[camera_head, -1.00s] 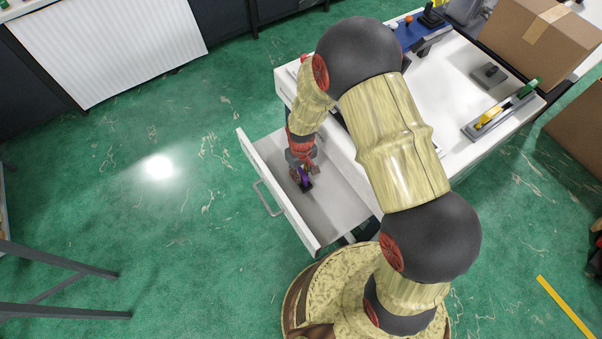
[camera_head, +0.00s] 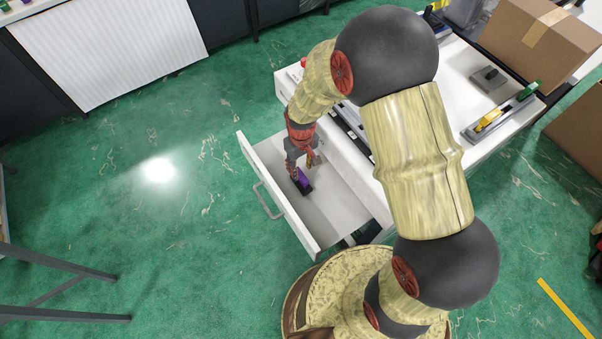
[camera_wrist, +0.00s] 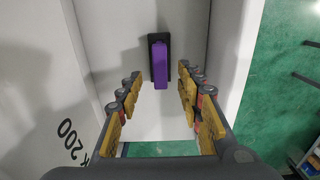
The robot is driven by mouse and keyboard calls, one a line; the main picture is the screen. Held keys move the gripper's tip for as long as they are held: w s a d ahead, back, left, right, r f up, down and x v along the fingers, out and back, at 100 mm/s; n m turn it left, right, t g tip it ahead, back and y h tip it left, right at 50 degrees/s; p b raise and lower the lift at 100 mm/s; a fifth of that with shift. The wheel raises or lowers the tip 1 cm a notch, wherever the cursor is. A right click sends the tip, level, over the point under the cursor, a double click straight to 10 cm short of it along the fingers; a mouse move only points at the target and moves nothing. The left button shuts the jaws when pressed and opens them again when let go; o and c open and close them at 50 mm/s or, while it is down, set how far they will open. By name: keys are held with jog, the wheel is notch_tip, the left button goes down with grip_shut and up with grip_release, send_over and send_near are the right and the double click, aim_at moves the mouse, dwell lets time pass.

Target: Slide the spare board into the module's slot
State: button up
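A purple board (camera_head: 302,181) in a dark holder sits in the open drawer; I take it for the spare board. It also shows in the wrist view (camera_wrist: 160,66), beyond the fingertips. My gripper (camera_head: 304,166) is over the drawer, just above the purple board. In the wrist view its fingers (camera_wrist: 158,80) are spread apart with nothing held between them. On the worktop, a grey module (camera_head: 476,131) carries a yellow board (camera_head: 489,120) and a green board (camera_head: 528,90). I cannot clearly make out its free slot.
The open drawer (camera_head: 283,213) has a handle on its front, and its floor is otherwise bare. A small grey block (camera_head: 489,76) lies on the white worktop (camera_head: 450,85). A cardboard box (camera_head: 540,42) stands at the back right. My arm hides part of the worktop.

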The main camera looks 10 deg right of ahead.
aim_at(301, 174)
jog(key=shift+r, duration=2.45)
jog(key=s+d+r+m+t, duration=0.1)
jog(key=s+d+r+t, duration=0.1)
jog(key=s+r, duration=0.4)
jog(key=s+d+r+m+t, duration=0.1)
jog(key=s+d+r, duration=0.3)
jog(key=r, duration=1.1)
jog(key=s+d+r+m+t, duration=0.2)
jog(key=s+d+r, duration=0.1)
jog(key=s+r, duration=0.5)
notch_tip(301, 174, up, 2)
jog(key=shift+s+d+r+m+t, duration=0.25)
jog(key=shift+s+m+t, duration=0.05)
jog(key=shift+s, duration=0.05)
